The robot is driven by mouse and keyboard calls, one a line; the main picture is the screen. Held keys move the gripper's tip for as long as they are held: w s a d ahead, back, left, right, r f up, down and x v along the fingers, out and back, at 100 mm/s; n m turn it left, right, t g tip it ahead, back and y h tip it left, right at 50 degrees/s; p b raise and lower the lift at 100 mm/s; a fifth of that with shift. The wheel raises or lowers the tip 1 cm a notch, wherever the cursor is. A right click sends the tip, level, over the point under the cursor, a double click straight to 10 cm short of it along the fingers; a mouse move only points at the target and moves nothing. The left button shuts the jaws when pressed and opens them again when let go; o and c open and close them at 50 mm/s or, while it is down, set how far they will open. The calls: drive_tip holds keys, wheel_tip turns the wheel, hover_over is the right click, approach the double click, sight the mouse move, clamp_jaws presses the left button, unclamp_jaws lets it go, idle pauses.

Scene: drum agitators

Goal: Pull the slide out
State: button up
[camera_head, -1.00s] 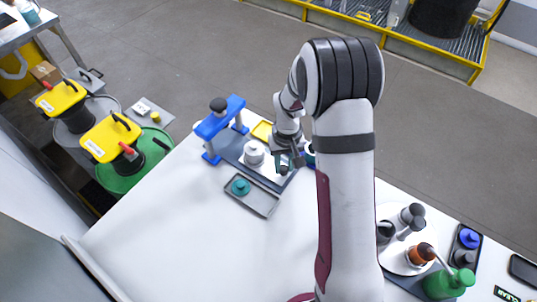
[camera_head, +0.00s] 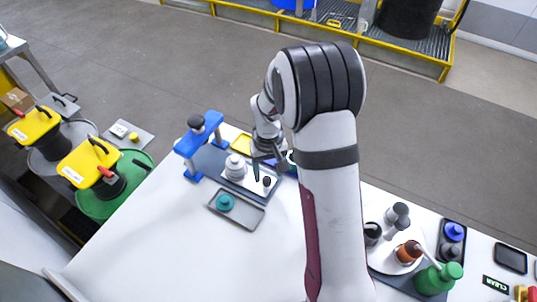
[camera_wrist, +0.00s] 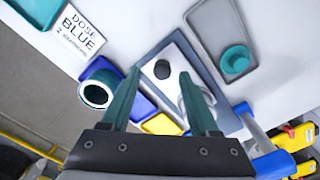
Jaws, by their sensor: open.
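The slide is a white plate (camera_head: 258,186) with a small dark knob (camera_head: 267,181), lying in a grey-blue base under a blue frame (camera_head: 199,145). A white, ringed jar (camera_head: 235,168) stands on the station beside the knob. In the wrist view the slide (camera_wrist: 176,52) and its knob (camera_wrist: 162,69) also show. My gripper (camera_head: 267,169) is open and empty, close to the knob. In the wrist view the knob appears between the fingertips (camera_wrist: 160,75), with clear space on both sides. I cannot tell the remaining height. The right finger partly hides the jar.
A grey tray (camera_head: 247,218) with a teal knobbed piece (camera_head: 225,203) lies in front of the station. A yellow tray (camera_head: 241,144) lies behind it. The front-left white tabletop is clear.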

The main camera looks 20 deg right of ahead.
wheel_tip(320, 180, up, 13)
drive_tip(key=shift+r, duration=0.1)
drive_tip(key=s+a+r+m+y, duration=0.1)
drive_tip(key=s+a+m, duration=0.1)
drive_tip(key=s, duration=1.1)
drive_tip(key=s+a+r+m, duration=0.1)
drive_tip(key=s+a+m, duration=0.2)
drive_tip(key=s, duration=1)
drive_tip(key=shift+s+a+r+m+y, duration=0.3)
drive_tip(key=shift+a+r+y, duration=0.1)
drive_tip(key=shift+a, duration=0.1)
